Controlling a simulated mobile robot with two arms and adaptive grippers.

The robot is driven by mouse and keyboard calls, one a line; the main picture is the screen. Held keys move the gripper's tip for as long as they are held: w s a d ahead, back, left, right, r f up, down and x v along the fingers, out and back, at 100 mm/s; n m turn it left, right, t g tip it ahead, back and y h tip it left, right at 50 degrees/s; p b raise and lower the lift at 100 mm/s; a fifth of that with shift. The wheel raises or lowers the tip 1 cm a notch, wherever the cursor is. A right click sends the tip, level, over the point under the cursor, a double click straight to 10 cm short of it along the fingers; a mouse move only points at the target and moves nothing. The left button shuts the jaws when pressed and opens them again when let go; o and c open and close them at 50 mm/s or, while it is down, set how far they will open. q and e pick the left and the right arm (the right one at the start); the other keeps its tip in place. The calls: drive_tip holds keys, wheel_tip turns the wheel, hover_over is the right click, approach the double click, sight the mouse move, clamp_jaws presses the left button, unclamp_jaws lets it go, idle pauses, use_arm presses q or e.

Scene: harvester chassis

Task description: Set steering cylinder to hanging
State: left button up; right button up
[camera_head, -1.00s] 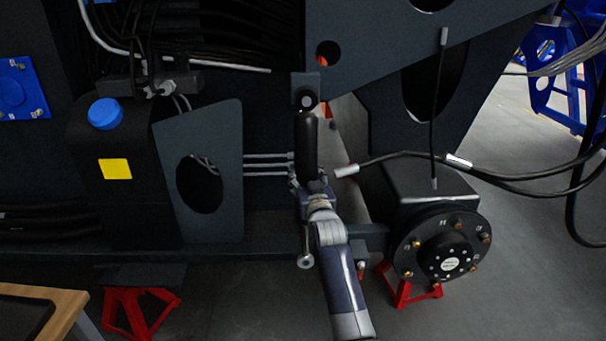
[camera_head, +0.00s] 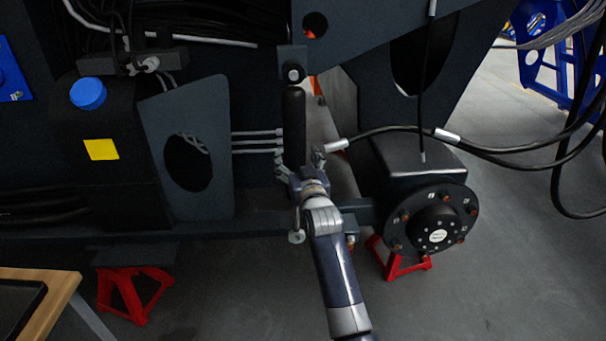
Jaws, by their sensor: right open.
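The steering cylinder (camera_head: 294,125) is a black tube that hangs nearly upright from a bracket (camera_head: 293,73) on the dark chassis. Its lower end is partly hidden behind my right gripper. My right gripper (camera_head: 298,163) is open, its fingers around or just in front of the cylinder's lower part; I cannot tell whether they touch it. My left gripper is out of view.
A wheel hub (camera_head: 437,236) with bolts is right of my arm, above a red stand (camera_head: 398,262). A black hose (camera_head: 385,134) with a pale end runs close to the gripper. A tank with a blue cap (camera_head: 88,94) stands left. A wooden table corner (camera_head: 57,296) is lower left.

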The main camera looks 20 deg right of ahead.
drive_tip(key=s+a, duration=0.1)
drive_tip(key=s, duration=0.7)
drive_tip(key=shift+f, duration=0.15)
